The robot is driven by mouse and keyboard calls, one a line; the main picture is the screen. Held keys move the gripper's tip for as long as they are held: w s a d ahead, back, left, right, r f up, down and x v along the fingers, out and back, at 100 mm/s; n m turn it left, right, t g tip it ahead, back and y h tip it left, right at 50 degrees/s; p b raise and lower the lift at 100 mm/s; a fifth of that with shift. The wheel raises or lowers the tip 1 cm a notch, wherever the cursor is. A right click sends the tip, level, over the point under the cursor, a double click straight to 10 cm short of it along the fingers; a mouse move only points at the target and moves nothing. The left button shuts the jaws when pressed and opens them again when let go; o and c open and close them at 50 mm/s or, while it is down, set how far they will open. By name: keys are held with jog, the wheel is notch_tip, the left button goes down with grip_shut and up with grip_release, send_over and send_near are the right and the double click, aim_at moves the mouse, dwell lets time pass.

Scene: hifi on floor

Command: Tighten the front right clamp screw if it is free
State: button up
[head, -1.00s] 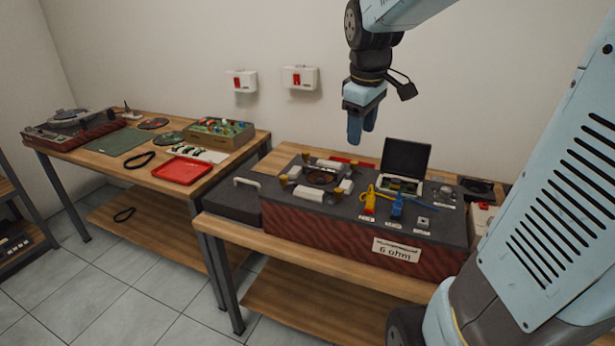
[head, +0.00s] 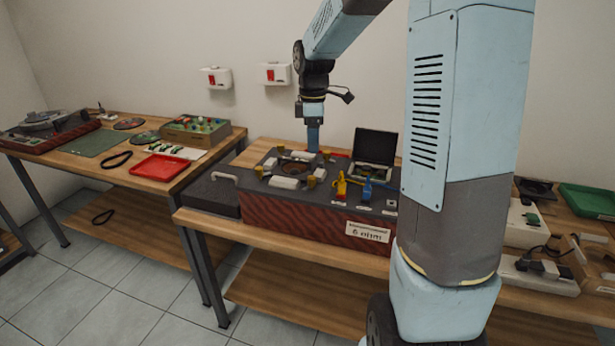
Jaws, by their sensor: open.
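The dark test box (head: 290,215) with brick-red sides and a "6 ohm" label stands on the right bench. On its top, white clamp blocks surround a round opening (head: 292,168). Small brass-coloured clamp screws sit at the corners. The front right clamp screw (head: 311,181) shows beside a white block; whether it is tight or loose is too small to tell. My gripper (head: 313,149) points down at the back right part of the clamp ring, close to the back right screw (head: 326,155). It is open, seen edge-on, with no object visible in it. Contact cannot be told.
A yellow-red plug (head: 341,187) and a blue plug (head: 367,190) stand right of the ring. An open dark-lidded case (head: 375,150) is behind them. My arm column hides the box's right end. The left bench holds a red tray (head: 160,168).

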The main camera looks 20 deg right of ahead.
aim_at(311, 177)
notch_tip(311, 177, down, 11)
jog(key=shift+a+f, duration=0.15)
jog(key=shift+f, duration=0.05)
jog(key=shift+c, duration=0.5)
